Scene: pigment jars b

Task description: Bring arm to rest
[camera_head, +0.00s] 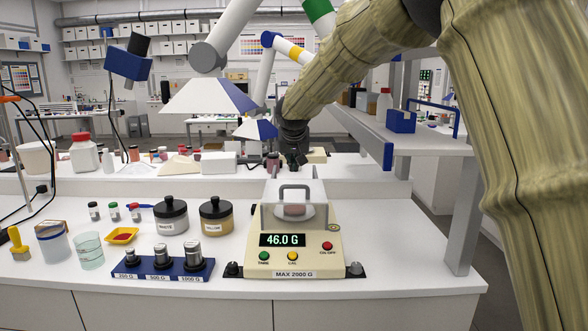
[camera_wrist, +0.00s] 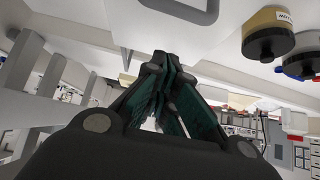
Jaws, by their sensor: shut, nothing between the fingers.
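My gripper (camera_head: 296,160) is at the end of my arm, which reaches in from the upper right in the head view. It hangs above and behind the weighing scale (camera_head: 290,262), near the raised back ledge. In the wrist view its fingers (camera_wrist: 165,75) meet at the tips with nothing between them. The scale reads 46.0 G and carries a clear cover with a grey handle (camera_head: 295,188); a small reddish item (camera_head: 294,210) shows inside. The handle also shows at the top of the wrist view (camera_wrist: 185,12).
A white-labelled jar (camera_head: 171,217) and a yellow-labelled jar (camera_head: 216,216) stand left of the scale. A weight set (camera_head: 162,266), a yellow tray (camera_head: 122,236) and a glass beaker (camera_head: 89,250) are further left. A shelf unit (camera_head: 430,140) stands at right. The counter right of the scale is clear.

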